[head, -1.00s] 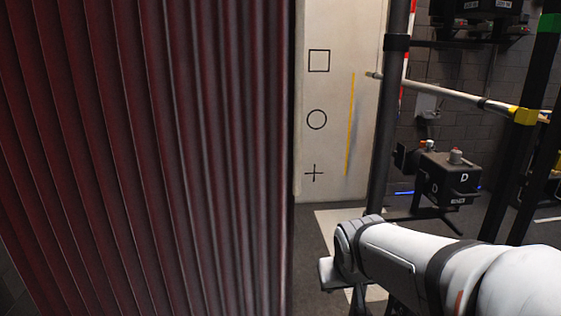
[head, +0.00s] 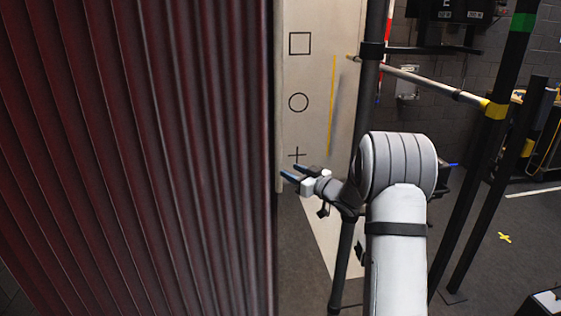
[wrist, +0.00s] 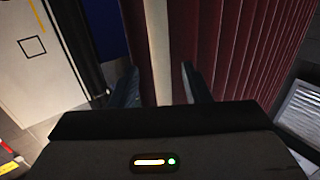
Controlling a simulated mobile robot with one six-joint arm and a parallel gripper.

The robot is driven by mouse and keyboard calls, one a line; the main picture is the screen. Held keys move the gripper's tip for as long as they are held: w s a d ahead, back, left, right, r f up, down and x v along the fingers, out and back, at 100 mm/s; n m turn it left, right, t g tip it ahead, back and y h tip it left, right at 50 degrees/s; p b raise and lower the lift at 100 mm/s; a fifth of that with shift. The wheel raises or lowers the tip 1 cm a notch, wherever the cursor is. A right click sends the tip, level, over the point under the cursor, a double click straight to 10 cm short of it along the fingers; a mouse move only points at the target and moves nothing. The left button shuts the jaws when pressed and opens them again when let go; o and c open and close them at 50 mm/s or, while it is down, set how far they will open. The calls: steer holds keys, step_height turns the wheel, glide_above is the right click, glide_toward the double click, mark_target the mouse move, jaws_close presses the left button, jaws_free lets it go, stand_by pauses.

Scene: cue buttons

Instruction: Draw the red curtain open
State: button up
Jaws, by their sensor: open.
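The red curtain (head: 140,150) hangs in dark pleats over the left half of the head view, its right edge running top to bottom. My gripper (head: 287,172) is just right of that edge in the head view, its two dark fingers pointing left toward it. In the wrist view my gripper (wrist: 160,88) is open, with a finger on each side. A pale vertical strip (wrist: 160,45) along the curtain's edge lies ahead between the fingers, and the red pleats (wrist: 240,45) spread to the right. I cannot tell whether the fingers touch the cloth.
A pale panel (head: 325,75) with a square, a circle and a cross stands behind my gripper. A black post (head: 372,60) and a horizontal pole (head: 425,80) with yellow tape stand to the right. Open floor (head: 500,270) lies at lower right.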

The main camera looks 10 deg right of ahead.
mark_target(279, 164)
steer(key=p+x, duration=0.2)
steer(key=x, duration=0.5)
steer(key=shift+a, duration=0.1)
steer(key=shift+c, duration=0.3)
jaws_close()
